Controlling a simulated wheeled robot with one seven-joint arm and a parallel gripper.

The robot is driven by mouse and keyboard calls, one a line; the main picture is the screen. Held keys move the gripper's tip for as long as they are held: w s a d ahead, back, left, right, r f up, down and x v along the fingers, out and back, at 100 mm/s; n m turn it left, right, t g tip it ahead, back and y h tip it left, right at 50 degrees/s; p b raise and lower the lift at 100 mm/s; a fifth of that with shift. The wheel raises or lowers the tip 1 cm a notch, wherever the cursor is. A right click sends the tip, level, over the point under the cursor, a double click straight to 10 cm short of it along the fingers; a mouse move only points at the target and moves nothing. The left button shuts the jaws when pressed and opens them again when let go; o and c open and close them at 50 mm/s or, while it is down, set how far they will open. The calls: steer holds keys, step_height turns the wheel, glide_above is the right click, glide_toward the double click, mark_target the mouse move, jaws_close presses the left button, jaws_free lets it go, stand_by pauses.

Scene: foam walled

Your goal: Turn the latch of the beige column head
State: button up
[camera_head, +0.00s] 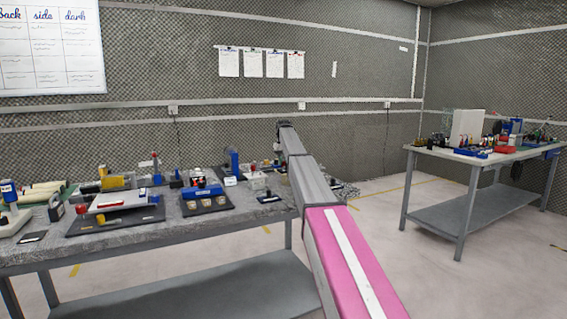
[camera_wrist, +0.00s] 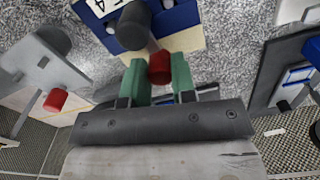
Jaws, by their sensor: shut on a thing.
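In the wrist view my gripper (camera_wrist: 159,68) has its two green fingers on either side of a red knob (camera_wrist: 159,70), and it is shut on it. The knob sits at the near edge of a beige surface (camera_wrist: 188,41), which I take to be part of the beige column head. A dark round cylinder (camera_wrist: 133,27) stands just above and to the left of the knob. The way the latch points cannot be made out. In the head view my arm reaches over the right end of the near table, and the fingers and the knob are hidden.
A blue part marked 4 (camera_wrist: 104,8) lies beyond the beige surface. A grey fixture with another red knob (camera_wrist: 56,100) is at the left, and a dark tray (camera_wrist: 275,75) at the right. The near table (camera_head: 165,232) is crowded; a second table (camera_head: 440,155) stands apart at right.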

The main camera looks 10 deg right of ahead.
steer(key=shift+m, duration=0.4)
steer(key=o, duration=0.6)
steer(key=shift+o, duration=0.2)
steer(key=shift+r, duration=0.15)
step_height(320, 180, up, 11)
steer(key=shift+f, duration=0.2)
